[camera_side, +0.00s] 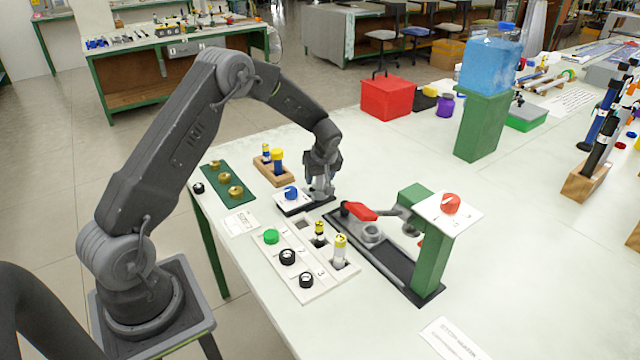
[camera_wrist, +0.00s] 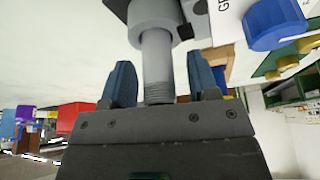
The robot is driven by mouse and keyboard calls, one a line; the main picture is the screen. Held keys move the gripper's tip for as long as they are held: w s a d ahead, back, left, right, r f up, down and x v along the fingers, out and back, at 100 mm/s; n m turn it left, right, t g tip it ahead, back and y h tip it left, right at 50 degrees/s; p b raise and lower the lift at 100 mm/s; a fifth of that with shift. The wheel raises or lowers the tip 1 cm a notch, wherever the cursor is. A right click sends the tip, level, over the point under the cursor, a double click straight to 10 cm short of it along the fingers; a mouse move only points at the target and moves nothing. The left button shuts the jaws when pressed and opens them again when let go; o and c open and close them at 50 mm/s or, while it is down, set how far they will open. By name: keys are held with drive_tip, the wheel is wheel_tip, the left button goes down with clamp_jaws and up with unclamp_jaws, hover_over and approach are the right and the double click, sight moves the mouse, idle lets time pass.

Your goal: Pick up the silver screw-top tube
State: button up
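The silver tube (camera_wrist: 157,65) is a grey cylinder in the wrist view, with thread rings near my palm and a wider grey section at the far end, by a dark base (camera_wrist: 116,8). My gripper (camera_wrist: 163,85) is open, one blue-grey finger on each side of the tube, with a gap visible at least on the right. In the side view my gripper (camera_side: 320,190) points down over the dark base and hides most of the tube. A blue cap (camera_side: 291,193) sits on a white labelled block (camera_side: 293,207) beside it, and also shows in the wrist view (camera_wrist: 272,25).
A white numbered rack (camera_side: 307,291) with caps and small tubes lies in front. A dark fixture (camera_side: 385,262) with a red handle and a green post (camera_side: 433,262) stand to the right. A wooden block (camera_side: 268,176) with yellow-topped tubes and a green tray (camera_side: 222,169) are behind.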

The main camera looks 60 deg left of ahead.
drive_tip(key=c, duration=0.9)
drive_tip(key=shift+c, duration=0.3)
drive_tip(key=shift+r, duration=0.15)
